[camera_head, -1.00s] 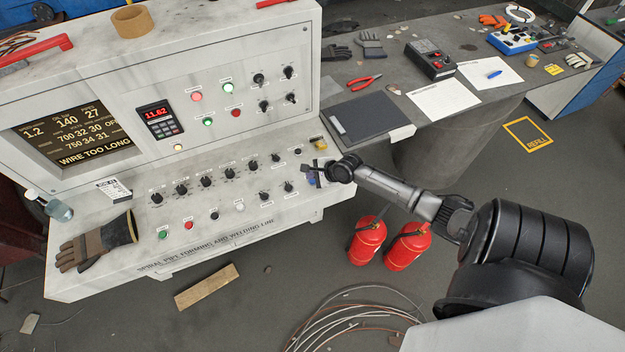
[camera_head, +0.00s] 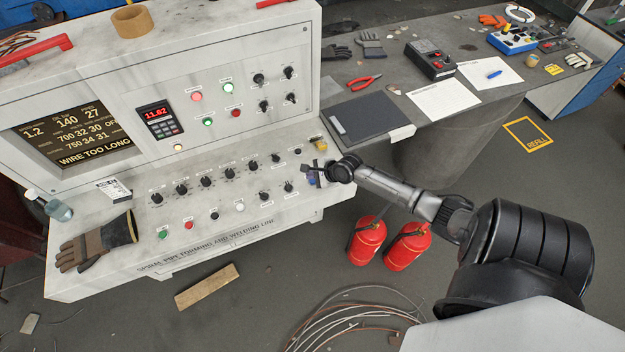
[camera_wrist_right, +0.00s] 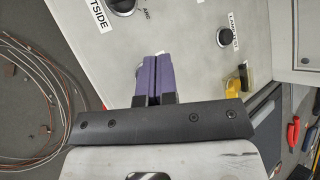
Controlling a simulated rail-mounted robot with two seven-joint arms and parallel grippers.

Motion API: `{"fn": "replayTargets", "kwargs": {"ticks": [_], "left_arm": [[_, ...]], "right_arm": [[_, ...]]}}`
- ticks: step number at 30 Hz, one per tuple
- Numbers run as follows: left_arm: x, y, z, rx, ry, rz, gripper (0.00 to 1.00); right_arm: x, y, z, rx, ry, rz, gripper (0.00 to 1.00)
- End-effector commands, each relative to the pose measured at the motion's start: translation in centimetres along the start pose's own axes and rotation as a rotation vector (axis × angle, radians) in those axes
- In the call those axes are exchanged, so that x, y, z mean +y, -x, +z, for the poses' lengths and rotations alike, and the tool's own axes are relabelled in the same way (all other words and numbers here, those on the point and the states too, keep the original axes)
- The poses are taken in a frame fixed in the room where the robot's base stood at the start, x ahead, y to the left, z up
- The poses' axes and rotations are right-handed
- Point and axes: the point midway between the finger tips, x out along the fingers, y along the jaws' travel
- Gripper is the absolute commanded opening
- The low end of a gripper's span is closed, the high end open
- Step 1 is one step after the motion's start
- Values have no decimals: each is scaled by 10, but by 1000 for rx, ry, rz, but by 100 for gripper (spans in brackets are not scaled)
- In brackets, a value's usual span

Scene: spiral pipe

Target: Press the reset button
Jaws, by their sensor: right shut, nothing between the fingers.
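My right gripper (camera_head: 312,180) is at the right end of the console's lower panel (camera_head: 240,215), pointing at its surface. In the right wrist view its purple fingers (camera_wrist_right: 152,80) are shut together and empty. A pale round part (camera_wrist_right: 138,70) shows at their left edge, mostly hidden behind them; I cannot tell whether they touch it. A dark knob labelled LAMP TEST (camera_wrist_right: 224,38) is to the right. Several buttons line the panel, among them a green one (camera_head: 163,236), a red one (camera_head: 188,224) and a white one (camera_head: 240,206). I cannot read a reset label. My left gripper is out of view.
A yellow object (camera_wrist_right: 232,88) lies close to the right of the fingers. A brown glove (camera_head: 98,243) and a bottle (camera_head: 58,210) lie at the console's left end. Red fire extinguishers (camera_head: 367,243) stand below the right arm. A grey workbench (camera_head: 345,85) adjoins on the right.

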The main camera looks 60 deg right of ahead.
Motion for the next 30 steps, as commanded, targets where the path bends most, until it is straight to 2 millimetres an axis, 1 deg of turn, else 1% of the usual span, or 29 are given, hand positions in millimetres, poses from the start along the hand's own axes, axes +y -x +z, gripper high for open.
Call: {"fn": "replayTargets", "kwargs": {"ticks": [10, 30], "left_arm": [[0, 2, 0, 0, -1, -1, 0], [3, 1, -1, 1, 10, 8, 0]], "right_arm": [[4, -6, -4, 0, -1, 0, 0], [6, -8, -5, -1, -1, 0, 0]]}}
